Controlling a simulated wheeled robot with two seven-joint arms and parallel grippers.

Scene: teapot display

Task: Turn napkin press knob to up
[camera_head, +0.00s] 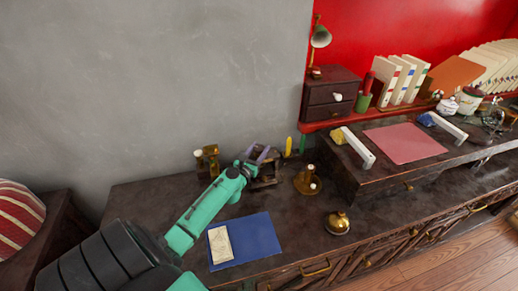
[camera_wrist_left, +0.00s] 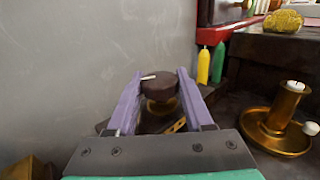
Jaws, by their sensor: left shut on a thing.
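The napkin press (camera_head: 268,178) is a small dark device at the back of the dark sideboard, close to the grey wall, partly covered by my gripper. Its knob (camera_wrist_left: 159,88) is a round dark brown disc on a brass-coloured stem. A white mark on the knob's top points to the left in the left wrist view. My left gripper (camera_head: 261,154) has reached the press, and in the left wrist view its two purple fingers (camera_wrist_left: 157,84) are shut on the knob, one on each side. My right gripper is not in view.
A brass candle holder (camera_head: 307,181) stands close on the right, and a brass object with a white knob (camera_head: 207,159) on the left. A blue mat (camera_head: 259,236) with a cream block (camera_head: 220,244), and a brass bell (camera_head: 337,222), are nearer. A raised dark shelf (camera_head: 372,180) bounds the right.

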